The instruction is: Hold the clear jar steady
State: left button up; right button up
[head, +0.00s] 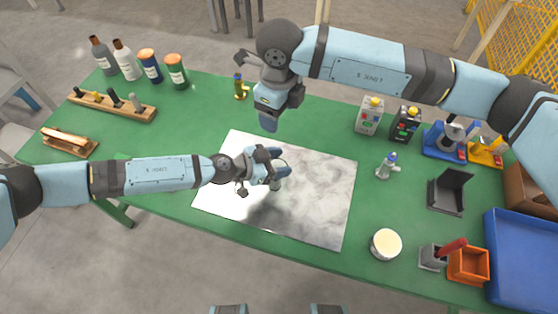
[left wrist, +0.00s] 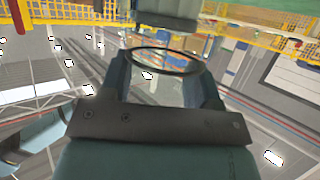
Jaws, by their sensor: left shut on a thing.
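My left gripper (head: 279,166) is low over the white marbled board (head: 320,205) in the middle of the table. It is shut on the clear jar (head: 276,184), which is small and mostly hidden by the gripper in the head view. In the left wrist view, the jar's dark round rim (left wrist: 166,51) shows between the two fingers of the left gripper (left wrist: 162,68). I cannot tell whether the jar touches the board. My right gripper (head: 268,122) points down just behind the board's back edge, apart from the jar; its finger opening cannot be made out.
Several bottles (head: 123,60) and a wooden holder (head: 112,105) stand at the back left. A small spray bottle (head: 386,166) and a cream-topped round tub (head: 385,244) stand right of the board. A blue tray (head: 520,262) fills the right corner. The board's front right is clear.

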pick_arm(q)
jog(key=shift+s+a+f, duration=0.15)
jog(key=shift+a+f, duration=0.05)
jog(key=shift+f, duration=0.2)
jog(key=o, duration=1)
jog(key=shift+o, duration=0.4)
jog(key=shift+r, duration=0.15)
jog(key=v, duration=1.2)
